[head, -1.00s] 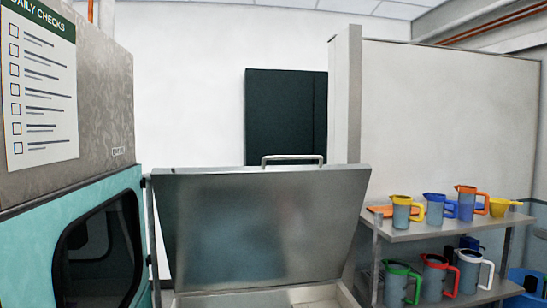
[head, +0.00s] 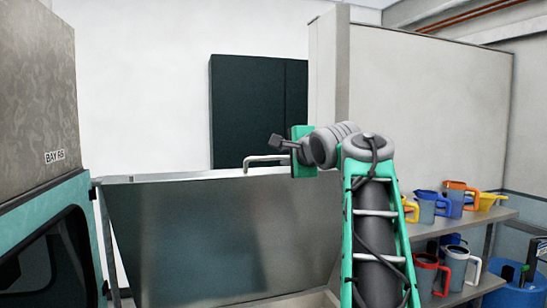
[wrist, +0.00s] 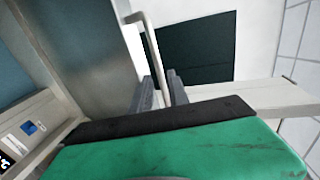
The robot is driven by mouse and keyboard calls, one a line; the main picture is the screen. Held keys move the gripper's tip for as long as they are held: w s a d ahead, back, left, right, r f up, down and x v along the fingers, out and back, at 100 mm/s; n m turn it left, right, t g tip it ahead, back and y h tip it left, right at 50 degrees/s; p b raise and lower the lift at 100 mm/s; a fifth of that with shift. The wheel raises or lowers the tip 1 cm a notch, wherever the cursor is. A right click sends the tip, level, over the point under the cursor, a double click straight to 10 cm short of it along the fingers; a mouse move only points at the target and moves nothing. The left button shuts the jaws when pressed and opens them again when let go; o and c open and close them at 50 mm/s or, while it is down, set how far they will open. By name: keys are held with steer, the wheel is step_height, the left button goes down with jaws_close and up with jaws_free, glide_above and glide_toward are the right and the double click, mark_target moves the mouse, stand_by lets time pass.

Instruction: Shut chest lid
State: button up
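The chest lid (head: 215,235) is a grey metal panel standing raised and tilted open, with its inner face toward me in the head view. Its pale bar handle (head: 262,159) is at the lid's top edge; its right end is hidden behind my gripper. My gripper (head: 277,142) is at the lid's top edge, close to the handle. In the wrist view my gripper's two dark fingers (wrist: 161,90) are apart, and the handle (wrist: 150,45) runs down toward the gap between them. I cannot tell whether they touch it. Part of the chest rim (head: 300,299) shows below the lid.
A teal and grey machine (head: 40,160) stands close on the left. On the right, a shelf (head: 455,224) holds several coloured jugs, with a blue bin (head: 515,285) beside it. A dark cabinet (head: 255,105) and pale walls are behind the lid.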

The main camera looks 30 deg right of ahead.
mark_target(280, 158)
steer(key=p+x, duration=0.1)
steer(key=x, duration=0.5)
steer(key=shift+w+p, duration=0.25)
steer(key=shift+p, duration=0.1)
steer(key=shift+f, duration=0.1)
steer(key=shift+c, duration=0.2)
jaws_close()
stand_by(0.6)
